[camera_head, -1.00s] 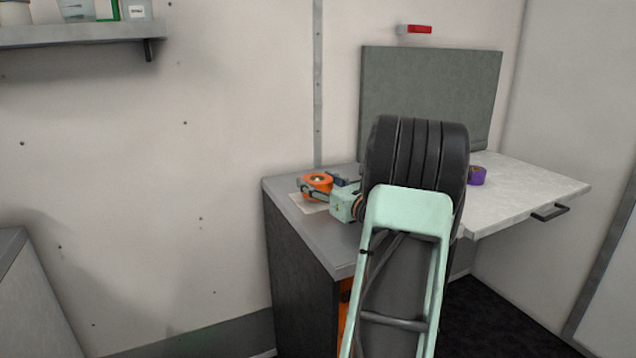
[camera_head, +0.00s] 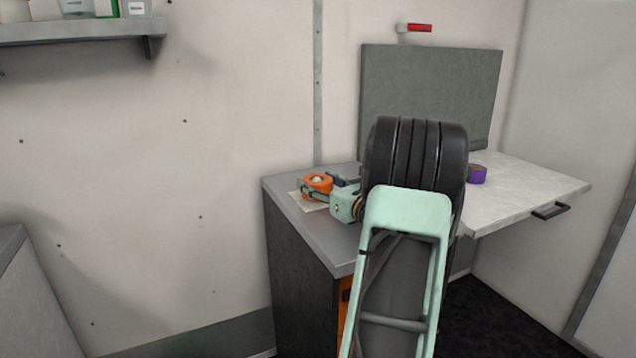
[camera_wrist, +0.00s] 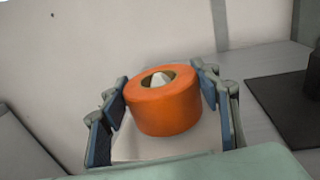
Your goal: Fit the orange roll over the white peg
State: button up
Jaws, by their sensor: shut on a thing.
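The orange roll (camera_wrist: 166,108) is between the two blue-padded fingers of my gripper (camera_wrist: 167,105) in the wrist view. It also shows in the head view (camera_head: 317,183), low over the left end of the grey counter. My gripper (camera_head: 320,187) is shut on the roll. The pale tip of the white peg (camera_wrist: 158,79) shows inside the roll's central hole, so the roll is around the peg's top. The lower part of the peg is hidden by the roll. I cannot tell whether the roll rests fully on the base.
A white plate (camera_wrist: 130,147) lies under the roll on the grey counter (camera_head: 305,235). A purple roll (camera_head: 477,174) stands on the light fold-out board (camera_head: 530,190) at the right. A dark panel (camera_head: 430,90) stands behind. A dark mat (camera_wrist: 282,95) lies right in the wrist view.

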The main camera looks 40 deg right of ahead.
jog(key=shift+r, duration=0.1)
jog(key=shift+r+p, duration=0.5)
jog(key=shift+r, duration=0.25)
jog(key=shift+f+b, duration=0.55)
jog(key=shift+f, duration=0.05)
dwell(1.4)
jog(key=shift+r+p, duration=0.35)
jog(key=shift+r, duration=0.15)
jog(key=shift+f+b, duration=0.75)
dwell(1.0)
jog(key=o, duration=0.9)
jog(key=shift+o, duration=0.2)
jog(key=shift+s, duration=0.1)
